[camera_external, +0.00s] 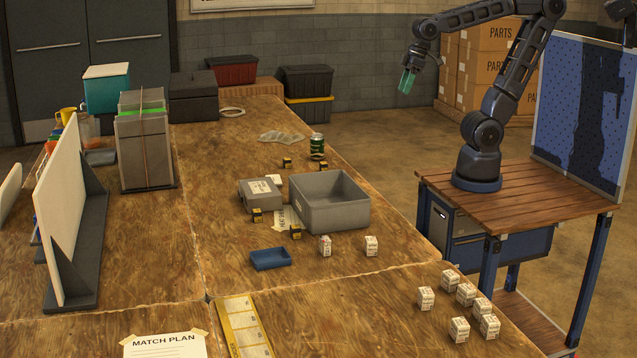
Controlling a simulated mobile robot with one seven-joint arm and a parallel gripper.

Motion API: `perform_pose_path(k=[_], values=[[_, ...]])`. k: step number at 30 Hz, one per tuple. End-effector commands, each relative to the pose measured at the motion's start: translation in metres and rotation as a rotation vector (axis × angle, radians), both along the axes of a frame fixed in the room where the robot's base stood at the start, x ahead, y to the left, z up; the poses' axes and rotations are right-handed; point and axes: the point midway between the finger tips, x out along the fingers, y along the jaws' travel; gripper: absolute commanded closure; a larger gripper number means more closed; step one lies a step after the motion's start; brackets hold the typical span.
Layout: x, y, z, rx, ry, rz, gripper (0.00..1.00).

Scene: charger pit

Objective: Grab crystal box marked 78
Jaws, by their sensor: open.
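Several small white boxes with printed labels stand at the table's front right, among them one at the group's left (426,298) and one at its front (459,329). Two more white boxes, a left one (325,246) and a right one (371,246), stand in front of the grey bin. Several small black-and-yellow boxes (257,215) sit around the bin. The print is too small to read, so I cannot tell which box is marked 78. My gripper (407,82), with greenish fingers, is open and empty, raised high and apart from all the boxes.
An open grey bin (345,220) stands mid-table beside a lidded grey box (259,190) and a blue tray (271,264). A green can (317,142) stands behind. A white upright panel (60,215) and a tall grey case (145,150) stand left.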

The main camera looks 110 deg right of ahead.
Motion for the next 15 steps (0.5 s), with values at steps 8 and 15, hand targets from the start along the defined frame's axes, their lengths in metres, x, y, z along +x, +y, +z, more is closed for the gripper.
perform_pose_path(k=[8,15], values=[[0.062,-0.054,-0.013,0.062,0.052,-0.213,0.45],[0.108,-0.110,-0.035,0.109,0.090,-0.396,0.45]])
